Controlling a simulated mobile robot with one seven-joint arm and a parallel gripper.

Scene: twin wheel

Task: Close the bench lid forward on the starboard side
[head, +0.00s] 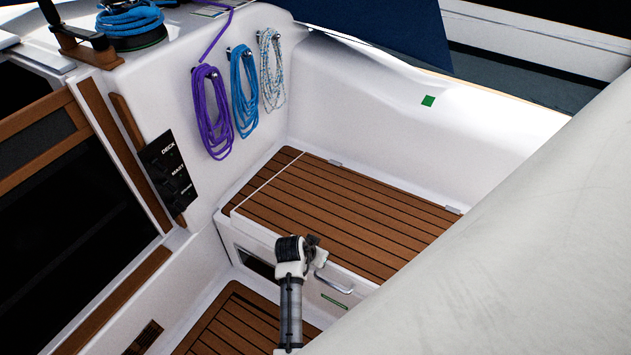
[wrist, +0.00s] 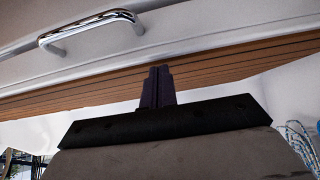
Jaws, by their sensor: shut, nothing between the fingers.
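The bench lid (head: 325,210) is a teak-slatted panel on the white bench, with hinges along its back edge. It lies flat or nearly flat on the bench; I cannot tell whether a small gap is left at its front edge. My gripper (head: 314,243) is at the lid's front edge, partly hidden by my own wrist. In the wrist view my gripper (wrist: 158,86) is shut and empty, its fingers in front of the teak strip (wrist: 215,72). I cannot tell whether they touch it.
A metal handle (head: 334,284) is on the bench front, right of my gripper; it also shows in the wrist view (wrist: 92,30). Purple rope (head: 212,112) and blue rope (head: 244,92) hang on the left wall. A large pale surface (head: 530,240) blocks the right.

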